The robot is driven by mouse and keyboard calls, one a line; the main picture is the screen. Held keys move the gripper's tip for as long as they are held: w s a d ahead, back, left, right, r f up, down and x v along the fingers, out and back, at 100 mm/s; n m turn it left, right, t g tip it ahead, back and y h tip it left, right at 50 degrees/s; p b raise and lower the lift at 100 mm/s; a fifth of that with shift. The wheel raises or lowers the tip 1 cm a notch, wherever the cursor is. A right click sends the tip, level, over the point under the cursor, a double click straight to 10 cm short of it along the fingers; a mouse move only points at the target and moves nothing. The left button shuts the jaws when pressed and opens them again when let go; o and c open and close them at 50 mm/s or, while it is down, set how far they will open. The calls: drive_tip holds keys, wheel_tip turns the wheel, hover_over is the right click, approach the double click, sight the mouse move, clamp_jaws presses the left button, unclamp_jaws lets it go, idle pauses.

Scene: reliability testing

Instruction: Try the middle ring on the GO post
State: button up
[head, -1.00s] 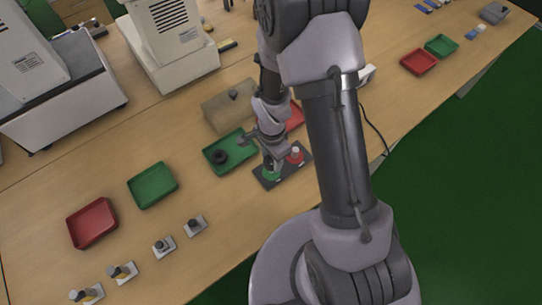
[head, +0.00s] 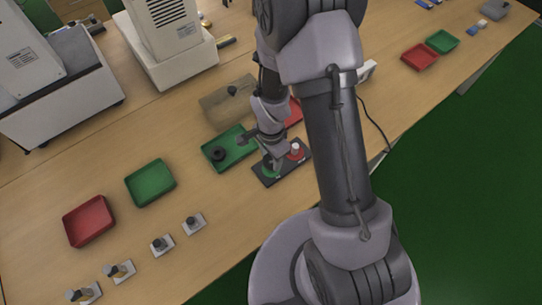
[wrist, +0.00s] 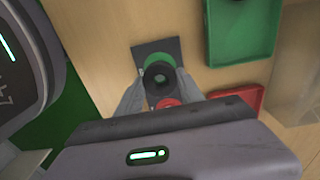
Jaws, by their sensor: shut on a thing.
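My gripper (wrist: 160,88) is shut on a dark ring (wrist: 158,74), which sits between the two fingertips in the wrist view. The ring is over the green post base (wrist: 157,58) on a dark plate (wrist: 172,45); I cannot tell whether it is around the post or just above it. In the head view my gripper (head: 273,160) hides most of the green base (head: 269,172). The red post (head: 296,151) stands on the same plate (head: 266,181), to the right. Another dark ring (head: 218,153) lies in the near green tray (head: 238,158).
A red tray (head: 295,113) and a wooden box (head: 226,104) stand behind the plate. At the left are a green tray (head: 151,185), a red tray (head: 88,222) and several small parts on pale bases (head: 162,246). Bare table lies in front of the plate.

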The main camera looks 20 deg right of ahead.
sight(271, 162)
drive_tip(key=shift+f+b, duration=1.55)
drive_tip(key=shift+f, duration=0.1)
drive_tip(key=shift+r+p, duration=2.2)
drive_tip(key=shift+r, duration=1.2)
drive_tip(key=shift+f, duration=0.1)
